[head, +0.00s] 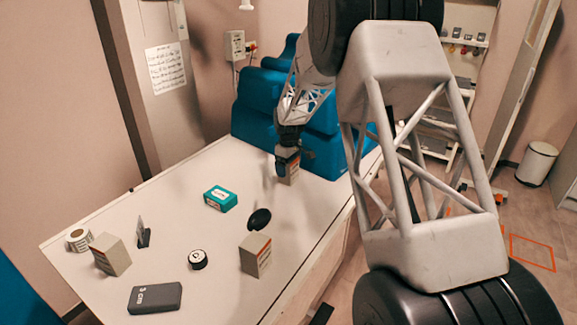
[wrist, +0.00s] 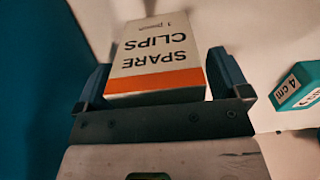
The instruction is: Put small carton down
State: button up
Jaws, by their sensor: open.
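The small carton (head: 292,174), white and grey with an orange band and the words "SPARE CLIPS", is at the far right part of the white table (head: 180,185), close to the blue chair. In the wrist view the carton (wrist: 158,50) is between the two blue fingers of my gripper (wrist: 162,78). My gripper (head: 287,163) is open around it, with a finger on either side. In the head view the gripper partly covers the carton. It looks to be at the tabletop, but its underside is hard to make out.
A teal box (head: 220,199) lies left of the carton. Nearer are a black round object (head: 258,219), two more cartons (head: 255,255) (head: 110,255), a label roll (head: 79,240), a round dial (head: 198,260) and a dark box (head: 155,297). The blue chair (head: 325,140) stands right behind the carton.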

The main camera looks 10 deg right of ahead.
notch_tip(320, 180, up, 12)
jog(key=shift+r, duration=0.15)
dwell(0.7)
dwell(0.4)
dwell(0.3)
jog(key=shift+s+r, duration=0.15)
jog(key=s+r+m, duration=0.2)
jog(key=s+r, duration=0.2)
jog(key=s, duration=0.5)
jog(key=s+a+r+m+t, duration=0.1)
jog(key=s+r, duration=0.3)
jog(key=s, duration=0.5)
jog(key=s+r+m, duration=0.2)
jog(key=s+r, duration=0.2)
jog(key=s, duration=0.5)
jog(key=s+f+m, duration=0.2)
jog(key=s, duration=1.2)
jog(key=s+a+f+m+t, duration=0.1)
jog(key=s+f+m, duration=0.1)
jog(key=s, duration=1.3)
jog(key=shift+f+t, duration=0.3)
jog(key=shift+f, duration=0.1)
